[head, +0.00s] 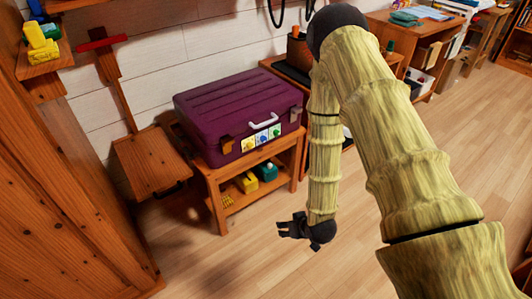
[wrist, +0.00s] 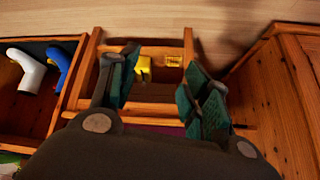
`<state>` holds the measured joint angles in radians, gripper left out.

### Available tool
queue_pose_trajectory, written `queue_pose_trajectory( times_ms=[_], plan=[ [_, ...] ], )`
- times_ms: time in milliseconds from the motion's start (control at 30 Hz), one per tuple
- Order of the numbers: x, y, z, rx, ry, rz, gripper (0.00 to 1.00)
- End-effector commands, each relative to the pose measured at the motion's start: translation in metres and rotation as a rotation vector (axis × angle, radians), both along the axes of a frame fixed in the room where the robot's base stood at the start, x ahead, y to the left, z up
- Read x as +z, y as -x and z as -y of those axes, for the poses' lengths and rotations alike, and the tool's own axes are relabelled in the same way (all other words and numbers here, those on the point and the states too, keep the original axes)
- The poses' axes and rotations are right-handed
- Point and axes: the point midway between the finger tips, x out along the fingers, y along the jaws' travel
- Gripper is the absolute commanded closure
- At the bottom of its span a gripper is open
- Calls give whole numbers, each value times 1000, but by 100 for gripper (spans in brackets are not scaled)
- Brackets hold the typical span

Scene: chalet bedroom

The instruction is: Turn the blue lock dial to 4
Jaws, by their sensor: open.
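A purple suitcase (head: 235,105) lies closed on a small wooden stand (head: 210,180) against the wall. On its front, below a pale handle, is a white panel with three coloured dials. The blue dial (head: 262,137) is in the middle, between a yellow and a green one. Its number is too small to read. My gripper (head: 283,229) hangs low in front of the stand, to the right and apart from the suitcase. In the wrist view my gripper (wrist: 158,90) is open with nothing between its fingers. A thin purple strip of the suitcase (wrist: 150,128) shows behind it; the dials are not visible there.
The stand's lower shelf holds a yellow item (head: 247,182) and a teal item (head: 267,171). A wooden cabinet (head: 60,190) stands at left, with a stool (head: 150,160) beside the suitcase. A desk (head: 420,35) is at back right. The floor before the stand is clear.

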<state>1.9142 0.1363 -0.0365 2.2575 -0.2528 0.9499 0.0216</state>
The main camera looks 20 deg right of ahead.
Motion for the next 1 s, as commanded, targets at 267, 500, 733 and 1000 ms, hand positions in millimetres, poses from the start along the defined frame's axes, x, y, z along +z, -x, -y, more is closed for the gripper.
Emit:
queue_pose_trajectory(
  times_ms=[267,500,733,1000],
  plan=[
    [-13,-103,15,38,-38,275,52],
    [1,-176,29,81,-65,503,52],
    [24,-232,45,128,-85,718,52],
    [55,-270,60,178,-101,905,52]
  ],
)
